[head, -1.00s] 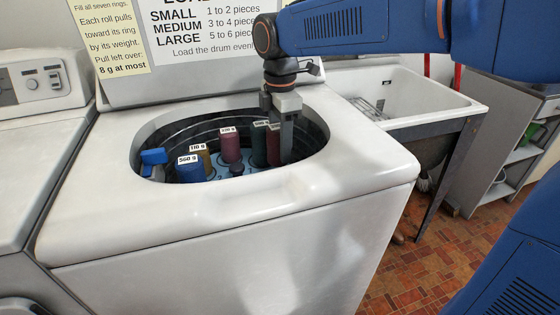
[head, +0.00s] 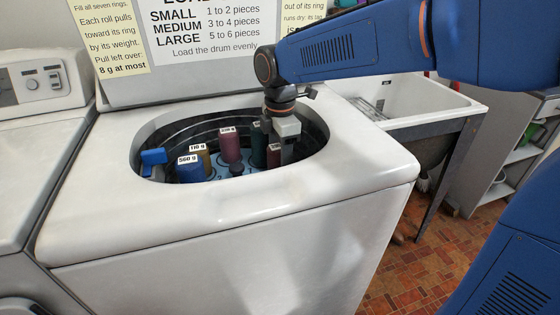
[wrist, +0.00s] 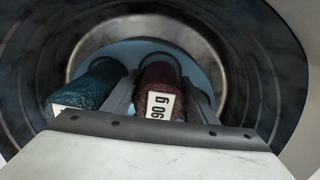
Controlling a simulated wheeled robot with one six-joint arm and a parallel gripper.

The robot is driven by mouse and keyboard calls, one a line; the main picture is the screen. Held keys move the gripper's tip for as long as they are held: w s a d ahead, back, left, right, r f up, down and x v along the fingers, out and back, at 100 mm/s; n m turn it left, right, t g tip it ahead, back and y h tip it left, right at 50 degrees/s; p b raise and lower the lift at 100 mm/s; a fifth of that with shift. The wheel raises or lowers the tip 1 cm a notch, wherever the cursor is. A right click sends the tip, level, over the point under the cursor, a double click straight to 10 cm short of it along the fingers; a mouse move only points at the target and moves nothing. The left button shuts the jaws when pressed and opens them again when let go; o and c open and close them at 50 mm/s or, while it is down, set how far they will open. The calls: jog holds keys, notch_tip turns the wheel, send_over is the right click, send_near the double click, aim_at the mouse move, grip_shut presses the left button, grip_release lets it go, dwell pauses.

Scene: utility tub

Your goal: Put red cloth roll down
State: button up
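The dark red cloth roll (wrist: 160,80) stands upright between my gripper's fingers, with a label ending in "90 g". In the head view the roll (head: 273,158) is low in the washer tub, partly hidden by my gripper (head: 288,155). In the wrist view my gripper (wrist: 162,98) is shut on the roll, one finger on each side. A teal roll (wrist: 88,88) stands just left of the left finger. The light blue plate (wrist: 140,50) lies at the tub's bottom. I cannot see whether the held roll's lower end touches it.
A blue piece (head: 153,158) is at the left rim. The tub's rim (head: 320,165) surrounds my gripper.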

jog(key=shift+r, duration=0.1)
notch_tip(320, 180, up, 12)
jog(key=shift+f, duration=0.15)
dwell(0.6)
jog(key=shift+s, duration=0.1)
